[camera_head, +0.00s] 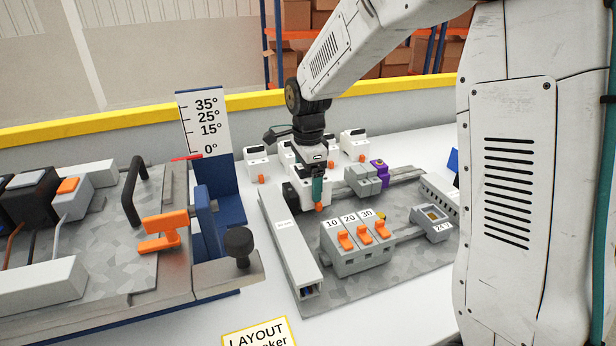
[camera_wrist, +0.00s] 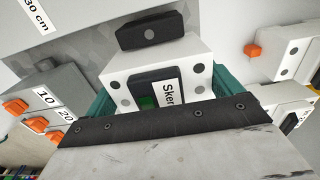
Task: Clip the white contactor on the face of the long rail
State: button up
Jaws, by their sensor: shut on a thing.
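My gripper (camera_head: 316,186) is over the left part of the grey mounting plate in the head view. In the wrist view its teal fingers (camera_wrist: 160,92) are shut on a white contactor (camera_wrist: 145,62), one on each side. The contactor has a dark front with a partly hidden label and grey round spots. In the head view the held contactor (camera_head: 306,191) is near the left end of the back rail (camera_head: 404,175). A front rail (camera_head: 407,236) also shows. I cannot tell whether the contactor touches the back rail.
Grey breakers (camera_head: 352,247) with orange levers stand on the front rail. Grey and purple (camera_head: 379,171) blocks sit on the back rail. A long white duct (camera_head: 290,245) borders the plate's left. Several white devices (camera_head: 354,143) stand behind. A blue angle fixture (camera_head: 220,215) stands left.

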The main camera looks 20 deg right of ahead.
jog(key=shift+f, duration=0.85)
jog(key=o, duration=1.2)
jog(key=shift+o, duration=0.2)
notch_tip(320, 180, up, 8)
jog(key=shift+f, duration=0.1)
